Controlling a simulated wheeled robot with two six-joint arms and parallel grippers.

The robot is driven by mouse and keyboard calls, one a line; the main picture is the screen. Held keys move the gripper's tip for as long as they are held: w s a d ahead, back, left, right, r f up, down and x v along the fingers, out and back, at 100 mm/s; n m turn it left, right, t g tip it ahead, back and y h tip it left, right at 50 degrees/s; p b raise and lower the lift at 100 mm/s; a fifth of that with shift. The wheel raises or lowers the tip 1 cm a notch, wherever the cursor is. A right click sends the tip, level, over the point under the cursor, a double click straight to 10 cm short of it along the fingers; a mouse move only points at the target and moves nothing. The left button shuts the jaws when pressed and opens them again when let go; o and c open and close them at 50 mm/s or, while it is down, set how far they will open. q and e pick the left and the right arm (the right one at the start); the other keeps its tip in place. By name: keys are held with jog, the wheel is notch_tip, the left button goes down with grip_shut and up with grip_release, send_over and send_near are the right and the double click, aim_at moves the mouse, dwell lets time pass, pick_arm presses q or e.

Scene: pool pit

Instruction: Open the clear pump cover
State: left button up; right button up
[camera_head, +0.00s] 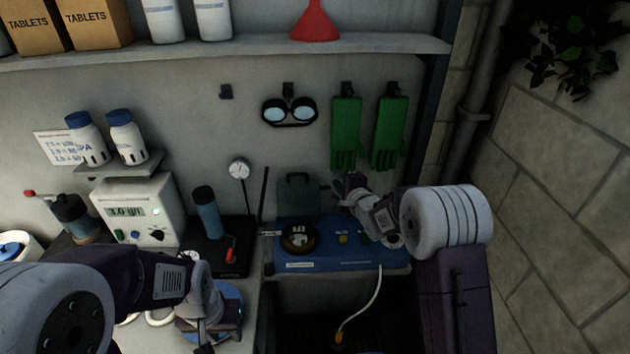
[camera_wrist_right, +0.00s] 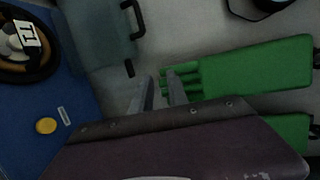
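The clear pump cover (camera_head: 302,196) is a greenish see-through panel standing raised at the back of the blue pump unit (camera_head: 345,257). In the right wrist view, the cover (camera_wrist_right: 100,32) fills the upper left, with dark handle-like parts at its edge. My right gripper (camera_head: 346,184) is just right of the cover, apart from it. Its two fingers (camera_wrist_right: 160,88) are parted with nothing between them. My left gripper (camera_head: 205,333) is low at the left, over a round blue-rimmed item; its fingertips are unclear.
Green gloves (camera_head: 346,133) and goggles (camera_head: 290,111) hang on the wall behind. A black round gauge or knob (camera_head: 298,239) sits on the pump unit. A white hose (camera_head: 367,305) hangs in front. A stone wall (camera_head: 560,190) stands at right.

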jog(key=n+y, duration=0.2)
send_near(300, 175)
jog(key=shift+g, duration=0.4)
jog(key=p+x, duration=0.1)
jog(key=x, duration=0.4)
jog(key=p+x, duration=0.1)
jog(key=x, duration=0.2)
jog(key=shift+w+r+p, duration=0.2)
jog(key=shift+r+p, duration=0.05)
jog(key=shift+p, duration=0.05)
grip_shut()
dwell(0.4)
